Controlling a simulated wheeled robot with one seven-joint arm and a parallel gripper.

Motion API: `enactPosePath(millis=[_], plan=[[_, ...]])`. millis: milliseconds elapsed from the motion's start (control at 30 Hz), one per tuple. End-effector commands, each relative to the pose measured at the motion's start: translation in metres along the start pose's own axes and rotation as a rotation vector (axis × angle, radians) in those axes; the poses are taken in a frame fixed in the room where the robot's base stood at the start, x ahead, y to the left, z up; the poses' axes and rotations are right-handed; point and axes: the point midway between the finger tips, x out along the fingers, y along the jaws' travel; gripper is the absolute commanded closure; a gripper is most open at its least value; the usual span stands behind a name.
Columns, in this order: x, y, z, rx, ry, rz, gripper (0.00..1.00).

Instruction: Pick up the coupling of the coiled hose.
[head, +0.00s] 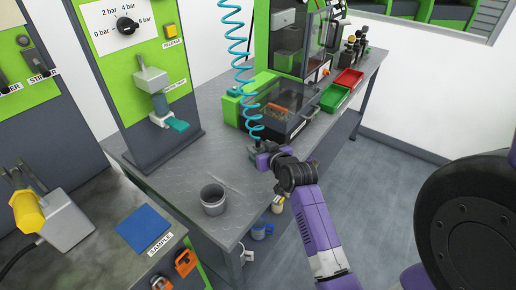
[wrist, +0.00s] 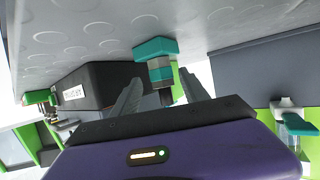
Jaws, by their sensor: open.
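The coiled hose (head: 238,55) is bright blue and hangs from above in the head view, its lower end over the bench. Its coupling shows in the wrist view as a short teal and grey banded piece (wrist: 160,72), with a wider teal part by the bench surface and a dark section nearer me. My gripper (head: 256,152) is at the hose's lower end. In the wrist view the two fingers of my gripper (wrist: 160,92) are apart, one on each side of the coupling. I cannot tell whether either finger touches it. In the head view the coupling is mostly hidden.
A dark box-shaped fixture (wrist: 100,85) stands close to the fingers. Green (head: 334,97) and red (head: 348,79) trays lie farther along the bench (head: 180,185). A grey cup (head: 213,200) stands at the front; bare bench lies around it. A green dispenser panel (head: 130,50) rises at left.

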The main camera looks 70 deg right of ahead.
Motion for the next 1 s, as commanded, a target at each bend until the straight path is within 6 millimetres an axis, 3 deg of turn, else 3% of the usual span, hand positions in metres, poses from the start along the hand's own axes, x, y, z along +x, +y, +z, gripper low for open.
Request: enactPosePath(millis=[267, 567, 833, 1000], plan=[[0.034, -0.004, 0.000, 0.001, 0.000, 0.000, 0.47], [0.038, -0.005, 0.000, 0.001, 0.000, -0.001, 0.47], [0.038, -0.005, 0.000, 0.001, 0.000, -0.001, 0.98], [0.038, -0.004, 0.000, 0.001, 0.001, 0.000, 1.00]])
